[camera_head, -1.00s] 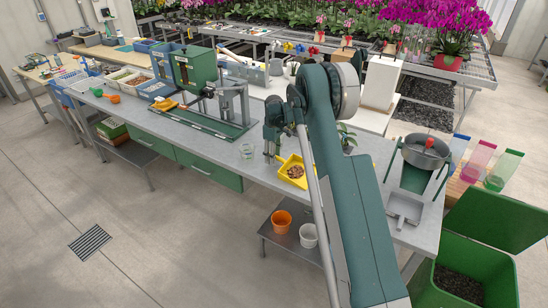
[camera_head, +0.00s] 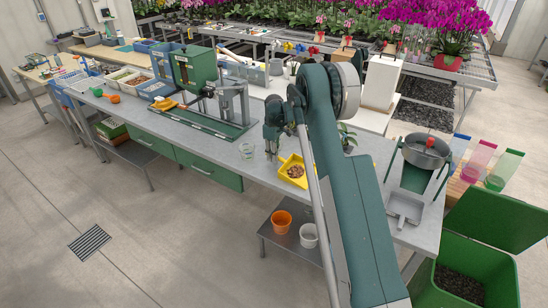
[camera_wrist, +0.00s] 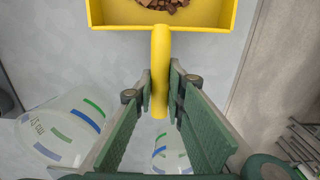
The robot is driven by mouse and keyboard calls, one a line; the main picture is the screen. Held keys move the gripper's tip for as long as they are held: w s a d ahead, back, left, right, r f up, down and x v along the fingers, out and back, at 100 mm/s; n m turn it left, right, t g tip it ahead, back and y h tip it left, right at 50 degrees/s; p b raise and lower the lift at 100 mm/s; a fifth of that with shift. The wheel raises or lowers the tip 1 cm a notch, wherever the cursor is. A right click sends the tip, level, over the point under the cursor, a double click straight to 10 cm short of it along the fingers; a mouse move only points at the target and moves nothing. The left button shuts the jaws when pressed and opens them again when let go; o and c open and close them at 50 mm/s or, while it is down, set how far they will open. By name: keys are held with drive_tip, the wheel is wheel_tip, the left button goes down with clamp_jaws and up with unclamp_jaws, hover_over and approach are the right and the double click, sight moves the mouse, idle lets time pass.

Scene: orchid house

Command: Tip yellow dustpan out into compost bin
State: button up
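The yellow dustpan (camera_head: 283,170) is at the front edge of the grey bench, with brown chips in its pan. In the wrist view the dustpan (camera_wrist: 203,27) is at the top, its handle pointing toward me. My gripper (camera_head: 272,156) is at the handle; in the wrist view its green fingers (camera_wrist: 160,82) stand close on both sides of the handle and look closed on it. Whether the pan is clear of the bench is hard to tell. The green compost bin (camera_head: 437,291) stands on the floor at the lower right, lid open, dark material inside.
A clear marked cup (camera_head: 247,150) stands left of my gripper and shows large in the wrist view (camera_wrist: 62,128). A steel pot on a stand (camera_head: 425,151) and a grey scoop (camera_head: 404,208) are between dustpan and bin. Orange (camera_head: 281,222) and white (camera_head: 309,235) pots sit on the lower shelf.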

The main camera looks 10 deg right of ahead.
clamp_jaws()
drive_tip(key=shift+r, duration=0.25)
drive_tip(key=shift+r+p, duration=0.4)
drive_tip(key=shift+r, duration=1.85)
drive_tip(key=shift+d, duration=0.1)
